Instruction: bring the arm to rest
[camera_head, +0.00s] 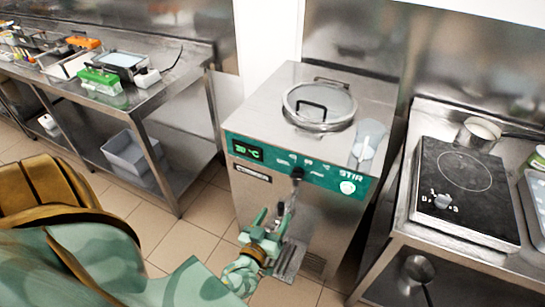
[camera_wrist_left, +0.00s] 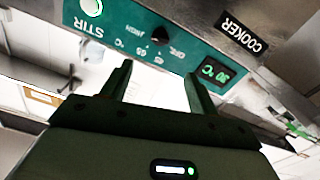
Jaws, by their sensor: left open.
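My left gripper (camera_head: 271,221) is in front of the steel batch cooker (camera_head: 262,192), below its green control panel (camera_head: 318,178). Its two green fingers are apart with nothing between them. In the left wrist view the gripper (camera_wrist_left: 159,78) points toward the panel, with the black knob (camera_wrist_left: 160,36) beyond the fingers and the lit temperature display (camera_wrist_left: 208,72) beside them. I cannot tell whether the fingers touch the machine. My left arm (camera_head: 90,265) comes in from the lower left. My right gripper does not show.
The cooker has a round lid (camera_head: 320,103) on top. A steel table (camera_head: 170,85) with trays and a green box stands left, a grey bin (camera_head: 128,152) on its lower shelf. Tiled floor (camera_head: 205,215) is open between.

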